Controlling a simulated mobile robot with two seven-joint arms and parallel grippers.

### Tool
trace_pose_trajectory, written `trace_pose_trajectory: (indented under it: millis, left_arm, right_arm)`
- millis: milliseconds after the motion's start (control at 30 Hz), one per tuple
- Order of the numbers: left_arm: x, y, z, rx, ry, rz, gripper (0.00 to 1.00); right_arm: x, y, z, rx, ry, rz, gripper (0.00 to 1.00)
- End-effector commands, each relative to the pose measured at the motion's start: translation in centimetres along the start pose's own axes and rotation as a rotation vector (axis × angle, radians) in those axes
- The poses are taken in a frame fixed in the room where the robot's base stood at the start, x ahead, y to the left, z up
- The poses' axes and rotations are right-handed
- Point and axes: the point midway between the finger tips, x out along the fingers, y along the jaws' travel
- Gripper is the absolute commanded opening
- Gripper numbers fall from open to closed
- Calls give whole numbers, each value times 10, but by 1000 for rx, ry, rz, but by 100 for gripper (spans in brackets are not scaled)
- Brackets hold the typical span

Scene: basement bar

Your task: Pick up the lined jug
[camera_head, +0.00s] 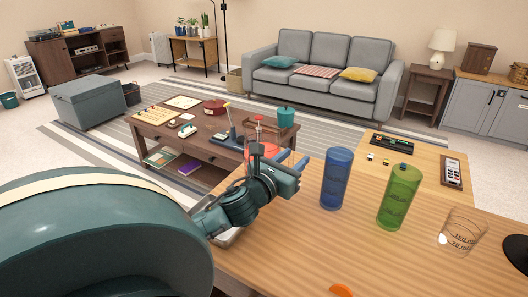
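My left gripper (290,164) reaches over the left part of the wooden counter, beside a blue cup (337,178). A red see-through vessel (262,138) shows behind the gripper, mostly hidden by it. I cannot tell whether the fingers touch or hold it. The blue cup and a green cup (398,196) stand upright to the right, both see-through. A clear vessel with printed volume lines (461,231) stands further right. Which of these is the lined jug is not certain. My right gripper is out of view.
The counter (300,245) is bare in its middle. A metal tray (229,238) lies partly under my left arm. An orange piece (341,290) lies at the front edge and a dark object (517,250) at the right. Beyond stand a coffee table (215,150) and grey sofa (325,95).

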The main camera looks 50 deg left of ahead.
Motion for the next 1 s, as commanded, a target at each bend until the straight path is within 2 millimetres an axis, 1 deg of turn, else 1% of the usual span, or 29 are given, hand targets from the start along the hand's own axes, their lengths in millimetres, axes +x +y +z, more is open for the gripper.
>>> trace_pose_trajectory:
  millis: [33, 133, 367, 467, 833, 1000]
  left_arm:
    - [6, 0, 1, 0, -2, 0, 37]
    - [12, 0, 1, 1, -1, 0, 37]
    - [13, 0, 0, 1, 1, 0, 37]
    - [13, 0, 0, 1, 0, 0, 30]
    - [13, 0, 0, 0, 0, 0, 0]
    - [13, 0, 0, 1, 0, 0, 0]
  right_arm:
    - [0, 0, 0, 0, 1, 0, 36]
    - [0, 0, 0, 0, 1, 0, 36]
    - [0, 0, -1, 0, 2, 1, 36]
    - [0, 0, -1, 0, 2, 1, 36]
    - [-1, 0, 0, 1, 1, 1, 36]
    - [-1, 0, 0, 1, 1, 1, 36]
